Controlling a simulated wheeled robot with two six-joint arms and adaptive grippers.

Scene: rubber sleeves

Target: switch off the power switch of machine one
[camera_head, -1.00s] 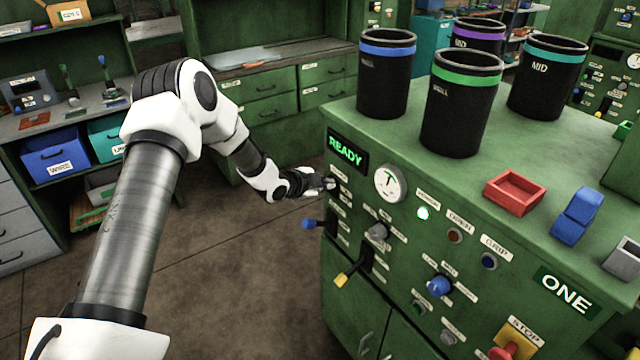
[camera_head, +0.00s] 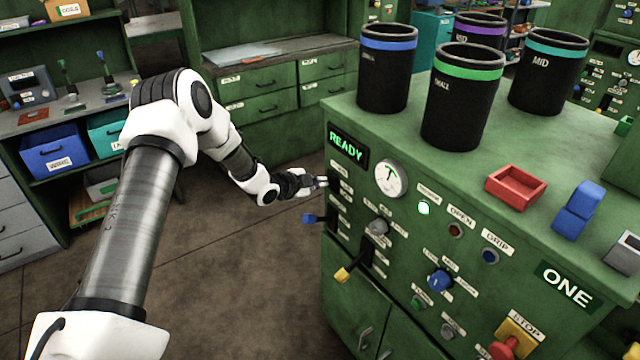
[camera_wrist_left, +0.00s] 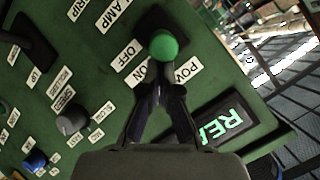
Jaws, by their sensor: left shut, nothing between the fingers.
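Machine one (camera_head: 430,235) is a green cabinet with an "ONE" label and a sloping control panel. Its display (camera_head: 346,147) is lit green and reads "READY". In the left wrist view, the power switch is a lever with a round green knob (camera_wrist_left: 164,46) on a dark plate, beside labels reading "POW...", "ON" and "OFF". My left gripper (camera_head: 321,182) is at the panel's left edge below the display. In the left wrist view its shut, empty fingertips (camera_wrist_left: 161,70) point at the green knob, just short of it or touching; I cannot tell which. My right gripper is out of view.
A blue-tipped lever (camera_head: 311,218) and a yellow-tipped lever (camera_head: 343,274) stick out below my left gripper. A grey knob (camera_head: 378,228) and a red stop button (camera_head: 503,348) are on the same panel. Black cups and a red tray (camera_head: 515,187) stand on top.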

